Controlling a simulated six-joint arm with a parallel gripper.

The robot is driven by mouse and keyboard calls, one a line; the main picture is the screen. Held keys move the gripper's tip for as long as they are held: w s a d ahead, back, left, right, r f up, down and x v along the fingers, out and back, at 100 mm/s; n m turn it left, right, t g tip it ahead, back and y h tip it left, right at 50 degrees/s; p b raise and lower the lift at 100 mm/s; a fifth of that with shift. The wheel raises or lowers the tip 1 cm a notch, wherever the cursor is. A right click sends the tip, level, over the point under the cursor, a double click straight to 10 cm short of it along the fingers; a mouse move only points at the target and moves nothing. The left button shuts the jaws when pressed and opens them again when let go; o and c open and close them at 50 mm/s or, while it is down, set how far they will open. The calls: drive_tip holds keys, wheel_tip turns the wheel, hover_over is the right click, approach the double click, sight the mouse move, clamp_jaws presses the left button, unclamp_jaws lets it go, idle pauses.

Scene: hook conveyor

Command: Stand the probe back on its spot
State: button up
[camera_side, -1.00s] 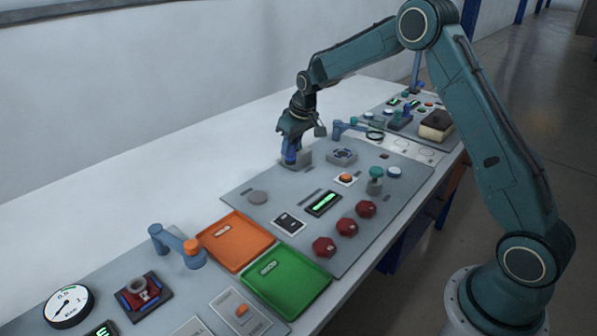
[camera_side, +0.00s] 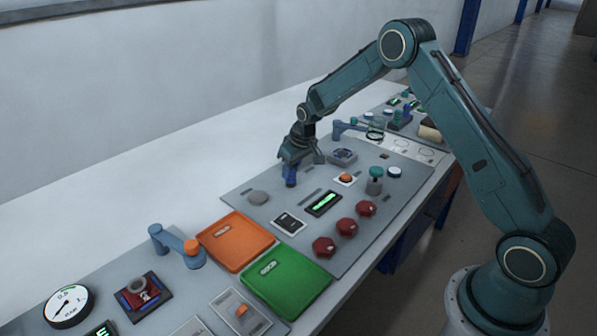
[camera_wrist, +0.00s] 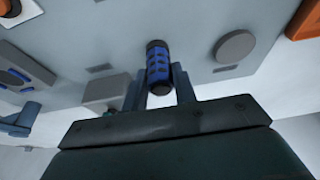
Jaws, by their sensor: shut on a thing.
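The probe is a blue ribbed cylinder with dark ends. In the side view the probe (camera_side: 290,180) hangs roughly upright beneath my gripper (camera_side: 291,170), low over the grey panel. In the wrist view the probe (camera_wrist: 158,62) sits between the two fingers of my gripper (camera_wrist: 159,86), which are shut on it. I cannot tell whether its lower end touches the panel. A flat grey round disc (camera_side: 258,198) lies on the panel, left and in front of the probe. The disc (camera_wrist: 236,47) also shows in the wrist view, right of the probe, apart from it.
A grey block (camera_wrist: 105,90) stands beside the probe in the wrist view; my gripper mostly hides it from the side. An orange tray (camera_side: 236,241) and green tray (camera_side: 287,283) lie nearer. Red knobs (camera_side: 346,227) line the panel's front. The white table behind is clear.

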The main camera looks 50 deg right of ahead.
idle(0.3)
drive_tip(key=o, duration=1)
drive_tip(key=shift+f, duration=0.15)
drive_tip(key=shift+c, duration=0.2)
drive_tip(key=v, duration=1.2)
